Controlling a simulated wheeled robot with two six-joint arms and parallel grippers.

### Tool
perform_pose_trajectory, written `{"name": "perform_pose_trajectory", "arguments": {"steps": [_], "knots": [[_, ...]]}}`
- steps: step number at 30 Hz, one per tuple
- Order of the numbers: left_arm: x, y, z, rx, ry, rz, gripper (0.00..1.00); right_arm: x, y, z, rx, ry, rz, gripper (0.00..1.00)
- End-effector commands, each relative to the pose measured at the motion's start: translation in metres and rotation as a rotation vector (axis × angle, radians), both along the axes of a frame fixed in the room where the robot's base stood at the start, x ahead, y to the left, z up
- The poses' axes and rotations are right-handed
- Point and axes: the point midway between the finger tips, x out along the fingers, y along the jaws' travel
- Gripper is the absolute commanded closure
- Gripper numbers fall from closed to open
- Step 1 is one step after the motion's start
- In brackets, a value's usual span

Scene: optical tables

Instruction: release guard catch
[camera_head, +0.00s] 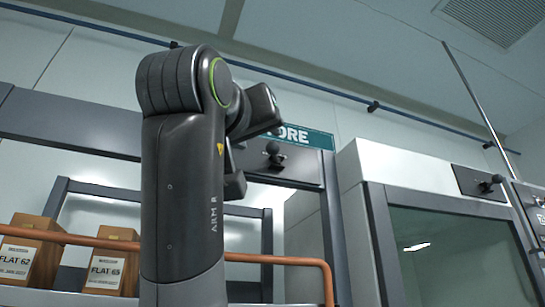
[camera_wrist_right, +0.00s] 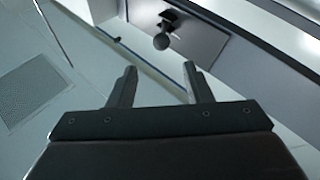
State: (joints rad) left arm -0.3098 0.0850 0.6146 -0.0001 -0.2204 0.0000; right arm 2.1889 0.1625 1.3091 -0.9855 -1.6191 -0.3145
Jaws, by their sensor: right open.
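A dark ball-ended catch (camera_head: 273,149) sits on the grey header of the middle frame, under a teal sign ending in "ORE". My right arm stands in front, with its wrist bent over near this catch; its fingertips are not clear in the head view. In the right wrist view my right gripper (camera_wrist_right: 159,68) is open and empty. A ball-ended catch (camera_wrist_right: 161,41) on a grey plate shows just beyond the fingertips, roughly in line with the gap, apart from both fingers. I cannot tell for sure which catch it is. My left gripper is not in view.
A similar knob (camera_head: 487,185) is on the right cabinet with a dark glass front (camera_head: 455,255). A copper-coloured rail (camera_head: 285,259) runs low across the front. Boxes marked FLAT 62 (camera_head: 28,250) and FLAT 65 (camera_head: 112,262) stand behind it. A blue pipe (camera_head: 320,92) crosses the wall.

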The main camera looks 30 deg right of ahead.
Motion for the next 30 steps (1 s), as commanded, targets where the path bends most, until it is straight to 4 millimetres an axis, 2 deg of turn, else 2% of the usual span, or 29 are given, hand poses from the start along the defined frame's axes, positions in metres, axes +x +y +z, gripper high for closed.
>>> {"name": "perform_pose_trajectory", "arguments": {"steps": [1, 3, 10, 15, 21, 30], "knots": [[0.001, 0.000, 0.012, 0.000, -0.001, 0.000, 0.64, 0.008, -0.009, 0.010, 0.003, 0.002, -0.003, 0.55], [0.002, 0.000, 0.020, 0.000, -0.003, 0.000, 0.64, 0.017, -0.020, 0.015, 0.003, 0.003, -0.004, 0.55], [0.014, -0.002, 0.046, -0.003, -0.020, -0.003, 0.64, 0.043, -0.052, 0.032, 0.001, 0.003, -0.002, 0.55], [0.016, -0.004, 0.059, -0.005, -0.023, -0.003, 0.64, 0.057, -0.069, 0.039, 0.001, 0.002, -0.002, 0.55], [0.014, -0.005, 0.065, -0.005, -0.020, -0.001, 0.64, 0.066, -0.079, 0.042, 0.001, 0.002, 0.000, 0.55], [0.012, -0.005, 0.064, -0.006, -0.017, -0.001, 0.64, 0.067, -0.080, 0.042, 0.001, 0.001, 0.001, 0.55]]}}
